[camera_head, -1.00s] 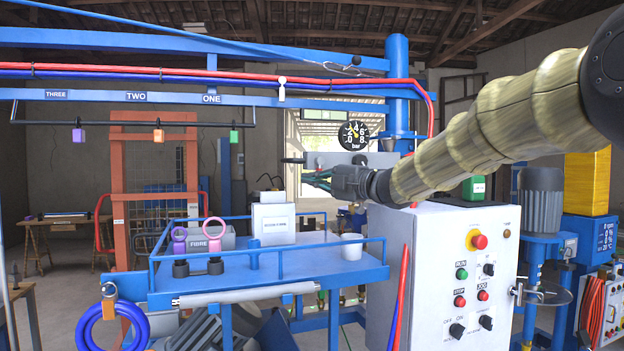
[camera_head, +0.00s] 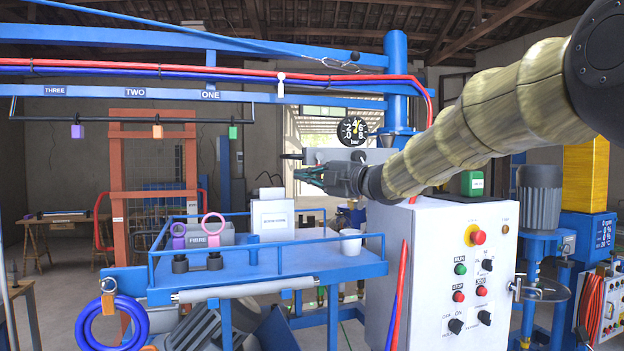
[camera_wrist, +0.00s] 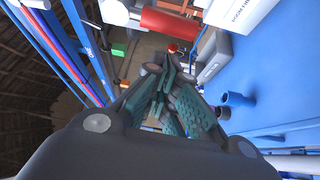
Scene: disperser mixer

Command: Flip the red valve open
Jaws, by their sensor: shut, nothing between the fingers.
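My gripper (camera_head: 298,175) reaches in from the right in the head view. It is shut and empty, in the air above the blue table and in front of the grey box below the pressure gauge. Its dark green fingers also show together in the wrist view (camera_wrist: 165,85). A red pipe (camera_head: 180,66) runs along the upper blue beam, with a small upright white fitting (camera_head: 281,86) on it, above and apart from my gripper. In the wrist view a red cylinder (camera_wrist: 172,22) lies beyond the fingertips. I cannot tell for sure which part is the red valve.
The blue railed table (camera_head: 245,268) carries a white box (camera_head: 273,220), a white cup (camera_head: 351,242) and two ring-handled parts. A white control cabinet (camera_head: 425,235) stands below my arm. A pressure gauge (camera_head: 352,130) is above the gripper. Small coloured tags hang from a rail at left.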

